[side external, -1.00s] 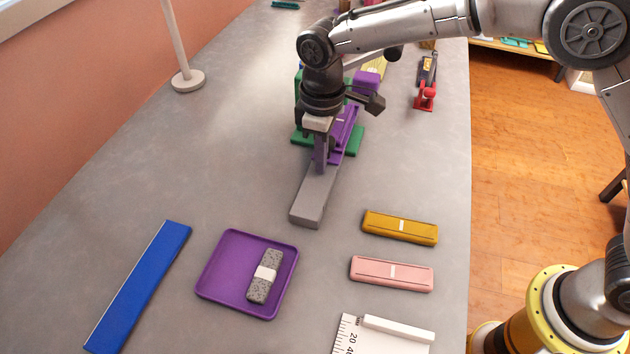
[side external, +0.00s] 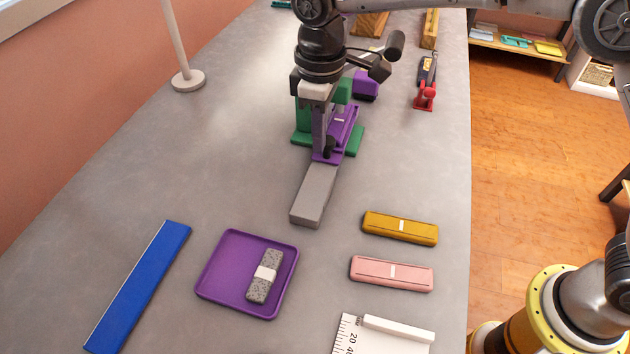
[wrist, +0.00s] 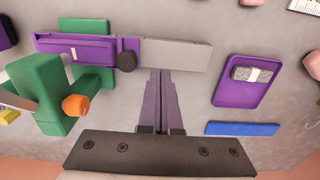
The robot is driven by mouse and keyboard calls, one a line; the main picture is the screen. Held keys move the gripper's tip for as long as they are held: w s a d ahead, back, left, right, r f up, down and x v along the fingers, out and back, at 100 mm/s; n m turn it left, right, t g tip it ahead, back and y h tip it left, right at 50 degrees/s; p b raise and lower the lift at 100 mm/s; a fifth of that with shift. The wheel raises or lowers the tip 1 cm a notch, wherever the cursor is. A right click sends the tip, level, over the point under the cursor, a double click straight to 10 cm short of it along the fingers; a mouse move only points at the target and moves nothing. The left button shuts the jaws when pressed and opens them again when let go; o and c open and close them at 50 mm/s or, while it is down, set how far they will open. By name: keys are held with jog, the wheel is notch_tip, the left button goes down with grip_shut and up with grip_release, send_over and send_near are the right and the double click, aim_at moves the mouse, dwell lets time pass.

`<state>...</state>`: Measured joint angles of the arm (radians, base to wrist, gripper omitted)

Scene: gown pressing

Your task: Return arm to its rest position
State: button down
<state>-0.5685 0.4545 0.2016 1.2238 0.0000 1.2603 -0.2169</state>
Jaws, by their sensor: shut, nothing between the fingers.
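My gripper (side external: 318,142) is shut and empty, pointing down over the press in the side view. In the wrist view its two purple-grey fingers (wrist: 161,100) lie together, close to the grey board. The press has a green stand (side external: 302,122) and a purple arm (side external: 344,126) with a dark round knob (wrist: 126,62). A grey board (side external: 315,195) extends from the press toward the camera. In the wrist view the green stand (wrist: 38,85) carries an orange knob (wrist: 76,105). My gripper hides part of the press in the side view.
A purple tray (side external: 222,279) holds a speckled grey block with a white band (side external: 265,276). A blue bar (side external: 140,286) lies left of it. Mustard (side external: 400,227) and pink (side external: 391,273) cases lie to the right. A red stapler-like tool (side external: 426,84) and a pole base (side external: 188,80) stand farther back.

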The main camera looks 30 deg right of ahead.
jog(key=shift+r, duration=0.8)
jog(key=s+d+r+m+t, duration=0.1)
jog(key=d+r+m+t, duration=0.1)
jog(key=d+r, duration=0.8)
jog(key=s+d+r+m+t, duration=0.2)
jog(key=s+d+r, duration=0.3)
jog(key=s+d, duration=0.35)
jog(key=s+d+f+m+t, duration=0.1)
jog(key=s+d+f+m, duration=0.15)
jog(key=s+d, duration=0.45)
jog(key=s+d+f+m, duration=0.1)
jog(key=s+f+m, duration=0.1)
jog(key=s+f, duration=0.6)
jog(key=shift+s+d+f+t, duration=0.15)
jog(key=shift+s+d+t, duration=0.15)
jog(key=shift+s, duration=0.4)
